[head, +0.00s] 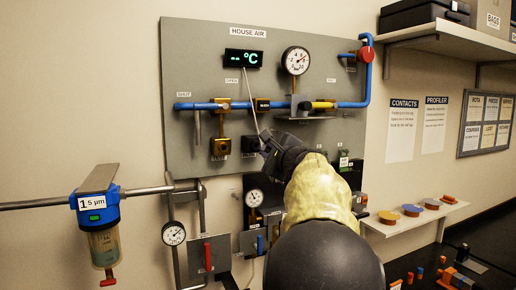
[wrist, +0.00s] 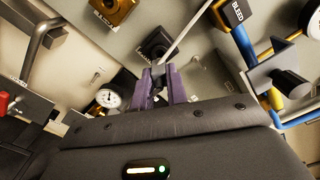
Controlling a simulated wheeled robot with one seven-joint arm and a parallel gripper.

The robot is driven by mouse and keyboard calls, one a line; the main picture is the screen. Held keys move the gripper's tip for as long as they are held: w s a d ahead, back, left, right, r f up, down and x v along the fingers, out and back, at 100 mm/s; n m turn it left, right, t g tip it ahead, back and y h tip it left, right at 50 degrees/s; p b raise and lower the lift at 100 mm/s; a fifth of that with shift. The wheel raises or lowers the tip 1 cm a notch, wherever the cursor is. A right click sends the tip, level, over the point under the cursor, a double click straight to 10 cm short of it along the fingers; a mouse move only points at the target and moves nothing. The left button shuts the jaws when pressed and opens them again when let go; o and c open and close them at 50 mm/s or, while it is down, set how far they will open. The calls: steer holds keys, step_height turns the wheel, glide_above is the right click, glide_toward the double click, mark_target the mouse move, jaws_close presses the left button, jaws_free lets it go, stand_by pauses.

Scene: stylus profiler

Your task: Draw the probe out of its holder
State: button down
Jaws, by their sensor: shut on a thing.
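My gripper (wrist: 159,76) has its two purple fingers closed on a small dark piece, the probe (wrist: 158,70), most of which the fingers hide. A thin pale cable (wrist: 184,36) runs from it up to the right. The black square holder (wrist: 154,43) is on the panel just beyond the fingertips; I cannot tell whether the probe's tip is still inside. In the head view the holder (head: 250,144) is just left of my gripper (head: 266,143). The cable (head: 250,97) climbs to a dark readout (head: 244,57) showing dashes and °C.
A yellow-handled valve (head: 322,105) and a pressure gauge (head: 295,61) are above right. A filter (head: 101,222) hangs at left. A shelf (head: 415,222) with coloured discs is at right.

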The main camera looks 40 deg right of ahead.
steer(key=s+r, duration=0.2)
steer(key=s, duration=0.1)
steer(key=s+a+r, duration=0.1)
steer(key=shift+s+a+p, duration=0.1)
steer(key=shift+s+p, duration=0.3)
